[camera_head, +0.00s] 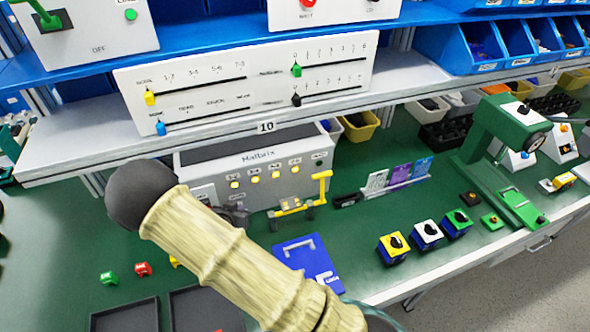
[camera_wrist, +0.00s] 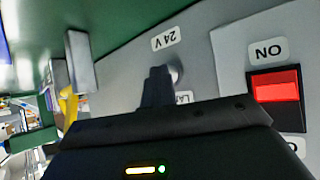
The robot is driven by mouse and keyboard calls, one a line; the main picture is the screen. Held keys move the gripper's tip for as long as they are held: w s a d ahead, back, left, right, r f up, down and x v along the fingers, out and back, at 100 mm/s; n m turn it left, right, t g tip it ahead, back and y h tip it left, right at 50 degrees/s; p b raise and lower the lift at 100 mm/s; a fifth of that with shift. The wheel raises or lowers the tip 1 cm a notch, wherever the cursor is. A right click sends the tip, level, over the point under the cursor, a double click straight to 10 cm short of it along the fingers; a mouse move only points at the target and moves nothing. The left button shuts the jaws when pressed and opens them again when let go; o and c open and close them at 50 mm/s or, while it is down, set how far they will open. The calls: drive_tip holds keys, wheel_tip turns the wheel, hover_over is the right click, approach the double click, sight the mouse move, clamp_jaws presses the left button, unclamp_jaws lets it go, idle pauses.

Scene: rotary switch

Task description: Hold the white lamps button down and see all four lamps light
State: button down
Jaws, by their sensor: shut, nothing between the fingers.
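The grey Halbrix panel (camera_head: 258,154) stands on the green bench in the head view. Its four small lamps (camera_head: 255,179) in a slanting row all glow yellow. My gripper (camera_head: 236,212) is at the lower left of the panel front, shut and empty. In the wrist view the dark fingertips (camera_wrist: 158,86) are against or just in front of a round pale button (camera_wrist: 177,74), mostly hidden by them. A partly covered label starting "LA" lies beside it. How deep the button sits cannot be told.
A red rocker switch (camera_wrist: 276,88) marked ON sits beside the button, with a "24 V" label on the other side. A yellow bracket (camera_head: 303,204) stands close right of my gripper. A shelf with a slider panel (camera_head: 245,80) overhangs the panel.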

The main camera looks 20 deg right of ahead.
drive_tip(key=shift+s, duration=0.85)
drive_tip(key=shift+s+b, duration=0.3)
drive_tip(key=shift+s, duration=2.2)
